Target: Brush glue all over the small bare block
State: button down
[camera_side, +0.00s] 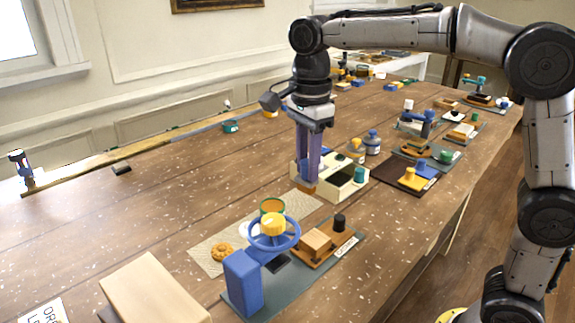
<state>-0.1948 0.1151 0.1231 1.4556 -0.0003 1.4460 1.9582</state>
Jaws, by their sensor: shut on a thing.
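My gripper (309,178) points straight down with its long purple fingers at the left end of a cream box (322,191) with dark openings. It is shut on a small orange-brown piece (308,188), largely hidden by the fingers; I cannot tell whether this is a brush. A bare tan block (315,242) sits on a brown wooden board (325,255), in front of the cream box and apart from the gripper. No glue can be made out on the block at this size. A black knob-like piece (339,221) stands beside it.
A blue stand with a handwheel (273,232) and yellow hub is left of the block. A pale mat (205,256) holds an orange ring (222,252). A large tan block (153,289) lies front left. Small bottles (373,143) stand behind the box. The left tabletop is mostly clear.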

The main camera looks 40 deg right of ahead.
jog(key=shift+s+a+r, duration=0.2)
jog(key=shift+s+r, duration=0.4)
jog(key=shift+s, duration=0.05)
jog(key=shift+f, duration=1.5)
jog(key=shift+f, duration=0.1)
